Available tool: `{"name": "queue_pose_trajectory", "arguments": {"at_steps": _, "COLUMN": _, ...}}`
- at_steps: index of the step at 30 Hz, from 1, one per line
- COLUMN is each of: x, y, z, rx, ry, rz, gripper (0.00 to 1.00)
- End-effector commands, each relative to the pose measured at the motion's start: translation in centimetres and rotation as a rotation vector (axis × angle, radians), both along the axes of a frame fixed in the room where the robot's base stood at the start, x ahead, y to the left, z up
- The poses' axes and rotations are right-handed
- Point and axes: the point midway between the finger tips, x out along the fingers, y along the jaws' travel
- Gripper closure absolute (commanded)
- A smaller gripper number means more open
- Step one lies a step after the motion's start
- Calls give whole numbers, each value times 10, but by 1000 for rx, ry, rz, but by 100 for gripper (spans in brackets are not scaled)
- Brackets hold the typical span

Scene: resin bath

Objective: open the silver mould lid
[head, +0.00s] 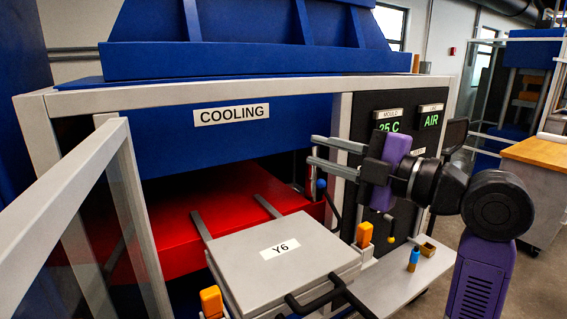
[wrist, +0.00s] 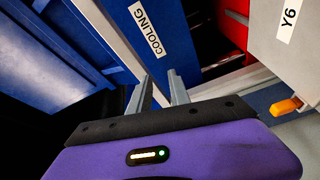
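The silver mould lid (head: 240,262), labelled Y6, lies flat and looks closed on its mould below the cooling press. It also shows at the upper right of the wrist view (wrist: 268,42). A black bar handle (head: 318,298) sits at its front edge. Orange clamps stand at its left (head: 211,301) and right (head: 364,235); whether they are fastened I cannot tell. My gripper (head: 312,151) is open and empty, above and behind the lid's right side, its fingers pointing left. In the wrist view the two fingers (wrist: 158,80) are apart with nothing between them.
The press frame (head: 240,91) with the COOLING sign (head: 231,115) and a dark display panel (head: 388,112) stand close behind my gripper. An open guard door (head: 78,180) is at left.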

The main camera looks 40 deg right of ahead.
Motion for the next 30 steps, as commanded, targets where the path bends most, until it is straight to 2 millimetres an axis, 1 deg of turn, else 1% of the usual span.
{"name": "queue_pose_trajectory", "arguments": {"at_steps": 1, "x": -1, "y": 4, "z": -4, "rx": -70, "ry": 27, "rz": 21, "gripper": 77}}
{"name": "queue_pose_trajectory", "arguments": {"at_steps": 3, "x": -3, "y": 10, "z": -11, "rx": -145, "ry": 57, "rz": 46, "gripper": 77}}
{"name": "queue_pose_trajectory", "arguments": {"at_steps": 8, "x": 0, "y": 15, "z": -17, "rx": -206, "ry": 82, "rz": 71, "gripper": 77}}
{"name": "queue_pose_trajectory", "arguments": {"at_steps": 11, "x": 11, "y": 17, "z": -18, "rx": -203, "ry": 83, "rz": 73, "gripper": 77}}
{"name": "queue_pose_trajectory", "arguments": {"at_steps": 18, "x": 48, "y": 25, "z": -20, "rx": -202, "ry": 83, "rz": 72, "gripper": 77}}
{"name": "queue_pose_trajectory", "arguments": {"at_steps": 21, "x": 59, "y": 27, "z": -21, "rx": -201, "ry": 82, "rz": 70, "gripper": 77}}
{"name": "queue_pose_trajectory", "arguments": {"at_steps": 25, "x": 69, "y": 28, "z": -22, "rx": -202, "ry": 81, "rz": 68, "gripper": 77}}
{"name": "queue_pose_trajectory", "arguments": {"at_steps": 30, "x": 72, "y": 29, "z": -23, "rx": -202, "ry": 81, "rz": 68, "gripper": 77}}
